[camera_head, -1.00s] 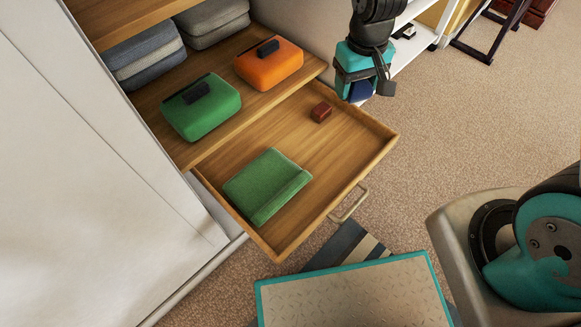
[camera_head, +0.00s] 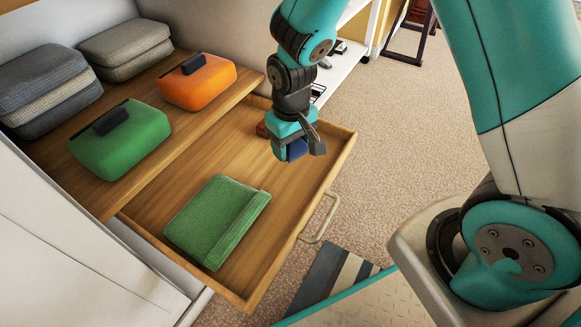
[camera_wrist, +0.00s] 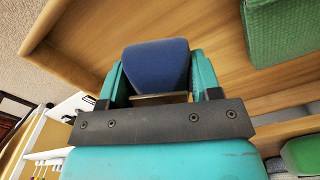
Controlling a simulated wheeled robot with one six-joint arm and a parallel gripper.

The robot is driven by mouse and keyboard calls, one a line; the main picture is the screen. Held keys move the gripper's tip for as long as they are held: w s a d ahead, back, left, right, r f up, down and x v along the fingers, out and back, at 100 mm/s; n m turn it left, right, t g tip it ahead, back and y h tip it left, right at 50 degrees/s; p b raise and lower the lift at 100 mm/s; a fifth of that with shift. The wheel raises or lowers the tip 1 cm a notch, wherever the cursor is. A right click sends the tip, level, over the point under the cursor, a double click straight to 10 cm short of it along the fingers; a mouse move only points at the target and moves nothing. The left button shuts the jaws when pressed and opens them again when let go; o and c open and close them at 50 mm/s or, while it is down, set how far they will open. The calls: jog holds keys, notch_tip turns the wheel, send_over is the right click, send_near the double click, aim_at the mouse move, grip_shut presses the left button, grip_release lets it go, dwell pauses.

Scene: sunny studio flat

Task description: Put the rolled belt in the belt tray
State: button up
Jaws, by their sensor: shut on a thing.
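My gripper (camera_head: 296,148) is shut on a blue rounded item (camera_head: 297,150), which looks like the rolled belt. The item also shows between the teal fingers in the wrist view (camera_wrist: 156,66). The gripper holds it over the far right part of a pulled-out shallow wooden tray (camera_head: 286,217), apparently the belt tray. A folded green cloth (camera_head: 215,220) lies in the tray's near part. A small red-brown block (camera_head: 262,129) lies in its far part, partly hidden behind the gripper. The item's height above the tray floor is hard to tell.
A shelf above the tray holds a green pouch (camera_head: 120,140), an orange pouch (camera_head: 197,82) and folded grey textiles (camera_head: 45,90). The tray has a raised rim and a front handle (camera_head: 322,218). Its middle floor is bare. Carpet (camera_head: 375,150) lies to the right.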

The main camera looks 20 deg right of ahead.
jog(key=shift+f+b, duration=1.1)
jog(key=shift+f, duration=1.5)
jog(key=shift+f, duration=0.1)
jog(key=shift+f, duration=0.1)
jog(key=o, duration=0.9)
notch_tip(320, 180, up, 13)
jog(key=p, duration=0.6)
jog(key=shift+f+p, duration=0.15)
jog(key=shift+p, duration=0.25)
jog(key=s+a+r+n+y, duration=0.1)
jog(key=s+r, duration=0.5)
jog(key=s+a+r+n+y, duration=0.1)
jog(key=s+r+n, duration=0.1)
jog(key=s+r, duration=0.4)
jog(key=s+a+r+n+y, duration=0.1)
jog(key=s+a+r+y, duration=0.1)
jog(key=s+r, duration=0.4)
jog(key=shift+s+a+r, duration=0.1)
jog(key=shift+s+r, duration=0.1)
jog(key=shift+s, duration=0.1)
